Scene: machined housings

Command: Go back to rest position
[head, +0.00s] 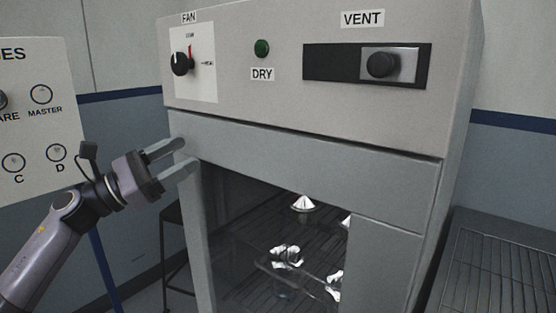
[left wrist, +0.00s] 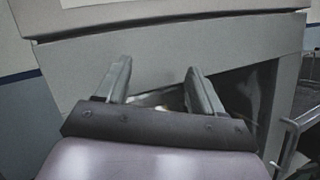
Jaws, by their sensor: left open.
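My left gripper (head: 180,157) is open and empty at the upper left front corner of a grey drying cabinet (head: 300,155). Its fingertips overlap the cabinet's front frame in the head view; I cannot tell whether they touch it. In the left wrist view the two fingers (left wrist: 157,82) stand apart, with the cabinet front (left wrist: 150,55) and part of its dark opening beyond them. My right gripper is in neither view.
The cabinet top carries a FAN knob (head: 181,64), a green DRY light (head: 261,48) and a VENT slider (head: 381,65). Shiny metal parts (head: 303,204) sit on the rack inside. A wire rack (head: 490,270) stands right. A labelled panel (head: 40,120) stands left.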

